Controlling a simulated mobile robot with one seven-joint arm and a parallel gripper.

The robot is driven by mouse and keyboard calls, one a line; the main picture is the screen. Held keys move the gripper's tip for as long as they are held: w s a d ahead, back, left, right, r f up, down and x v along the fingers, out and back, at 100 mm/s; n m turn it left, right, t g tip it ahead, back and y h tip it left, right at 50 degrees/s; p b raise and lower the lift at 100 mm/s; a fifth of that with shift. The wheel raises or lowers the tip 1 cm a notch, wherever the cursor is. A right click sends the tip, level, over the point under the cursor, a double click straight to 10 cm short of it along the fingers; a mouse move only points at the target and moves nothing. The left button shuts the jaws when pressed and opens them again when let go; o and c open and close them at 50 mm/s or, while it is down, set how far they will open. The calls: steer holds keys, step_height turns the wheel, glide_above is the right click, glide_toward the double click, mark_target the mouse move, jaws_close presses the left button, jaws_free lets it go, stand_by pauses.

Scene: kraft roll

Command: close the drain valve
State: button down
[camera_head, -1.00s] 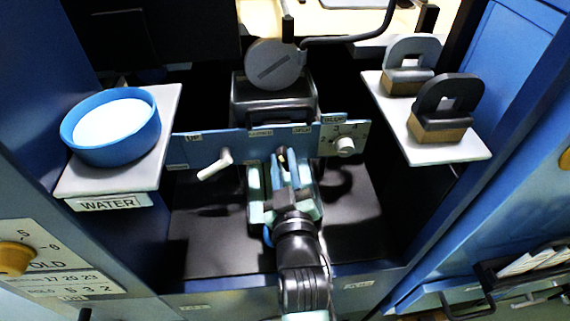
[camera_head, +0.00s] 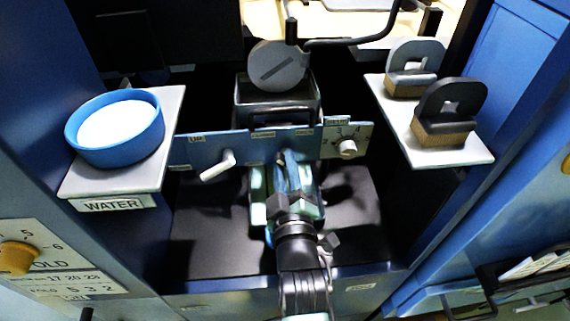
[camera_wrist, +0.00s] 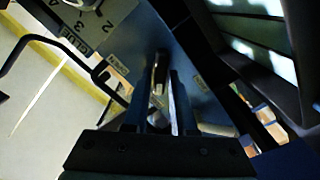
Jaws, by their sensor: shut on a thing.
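A blue control panel (camera_head: 225,150) spans the middle of the machine. A small lever (camera_head: 281,158) at its centre, which I take to be the drain valve handle, is mostly hidden by my gripper in the head view. In the wrist view the metal lever (camera_wrist: 158,75) lies between the two fingers, beneath a small label I cannot read surely. My gripper (camera_head: 288,168) is at the panel's front, and its fingers (camera_wrist: 156,100) are shut on this lever. The lever's exact angle is hard to tell.
A white lever (camera_head: 218,166) sits left on the panel, a glue knob (camera_head: 347,149) right. A blue water bowl (camera_head: 115,127) stands on the left shelf. A grey round part (camera_head: 276,66) and a bent black rod (camera_head: 350,42) are behind.

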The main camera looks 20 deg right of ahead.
steer(key=c, duration=0.8)
jaws_free()
steer(key=v, duration=1.3)
steer(key=shift+p, duration=0.4)
